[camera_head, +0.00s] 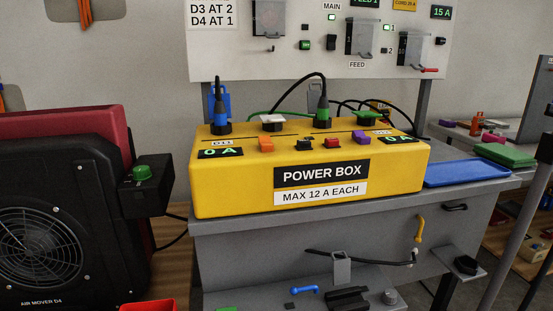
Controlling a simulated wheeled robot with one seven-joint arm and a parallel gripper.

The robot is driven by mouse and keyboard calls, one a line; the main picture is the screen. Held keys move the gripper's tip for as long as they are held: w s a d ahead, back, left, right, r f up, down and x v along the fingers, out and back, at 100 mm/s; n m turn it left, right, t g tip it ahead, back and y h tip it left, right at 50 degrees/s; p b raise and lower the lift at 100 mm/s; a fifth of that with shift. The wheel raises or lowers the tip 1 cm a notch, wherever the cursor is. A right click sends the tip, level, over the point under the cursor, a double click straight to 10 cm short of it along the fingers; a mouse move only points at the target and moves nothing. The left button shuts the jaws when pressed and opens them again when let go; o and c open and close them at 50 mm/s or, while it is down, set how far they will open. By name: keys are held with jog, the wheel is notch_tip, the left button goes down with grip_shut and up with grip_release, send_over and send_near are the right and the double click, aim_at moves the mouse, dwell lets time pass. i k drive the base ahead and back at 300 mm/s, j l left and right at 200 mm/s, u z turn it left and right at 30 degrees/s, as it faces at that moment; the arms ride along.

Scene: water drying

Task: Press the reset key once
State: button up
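The yellow power box (235,184) stands on a grey bench. Along its top are an orange key (266,144), a dark key with green (304,145), a red key (332,142) and a purple key (362,138). None carries a label I can read as reset, so I cannot tell which one is the reset key. Two displays read 0 A, the left one (220,152) and the right one (398,139). A blue-banded plug (221,110) and a green-banded plug (322,108) stand upright in the box top. My gripper is not in view.
A black air mover (50,240) with a green knob (142,173) stands at left. A blue tray (466,173) lies right of the box. A white panel (225,55) with switches rises behind. Cables loop behind the box. A lower shelf holds small items.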

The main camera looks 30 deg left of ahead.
aim_at(333, 143)
jog(key=u, duration=1.3)
